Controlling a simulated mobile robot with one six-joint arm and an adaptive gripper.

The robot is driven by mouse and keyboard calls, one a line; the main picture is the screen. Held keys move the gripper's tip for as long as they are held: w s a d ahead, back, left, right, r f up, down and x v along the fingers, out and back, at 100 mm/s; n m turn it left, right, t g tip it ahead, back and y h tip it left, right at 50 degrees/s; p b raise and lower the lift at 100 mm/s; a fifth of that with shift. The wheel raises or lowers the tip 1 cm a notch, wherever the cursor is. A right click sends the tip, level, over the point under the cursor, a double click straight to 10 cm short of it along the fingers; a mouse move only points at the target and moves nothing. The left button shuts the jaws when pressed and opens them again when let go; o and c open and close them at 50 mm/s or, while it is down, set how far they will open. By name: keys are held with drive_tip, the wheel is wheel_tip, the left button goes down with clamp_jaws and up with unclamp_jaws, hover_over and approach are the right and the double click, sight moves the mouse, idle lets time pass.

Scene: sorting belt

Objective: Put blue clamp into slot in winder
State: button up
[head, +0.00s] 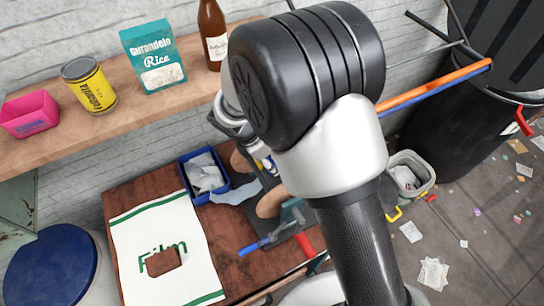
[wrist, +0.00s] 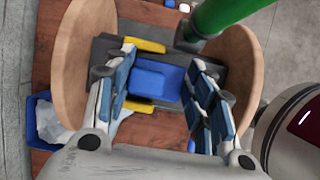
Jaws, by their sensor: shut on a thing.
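The blue clamp (wrist: 156,80) is a blue block with yellow bars beside it in the wrist view. My gripper (wrist: 160,68) is shut on it, with blue pads on either side. The winder has two round wooden discs (wrist: 82,62) and a dark plate between them in the wrist view. The clamp lies over this plate, between the discs; whether it touches the plate or sits in a slot I cannot tell. In the head view a wooden disc of the winder (head: 270,203) shows on the bench, while my arm hides most of the clamp and gripper.
A blue bin (head: 186,178) with pale scraps stands left of the winder. A white "Film" bag (head: 135,225) lies on the brown bench. A green bar (wrist: 222,14) passes close by the right disc. A shelf (head: 130,120) with groceries runs behind.

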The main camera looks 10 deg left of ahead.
drive_tip(key=o, duration=1)
drive_tip(key=shift+c, duration=0.2)
drive_tip(key=p+v, duration=0.2)
drive_tip(key=v, duration=1)
drive_tip(key=shift+r, duration=0.15)
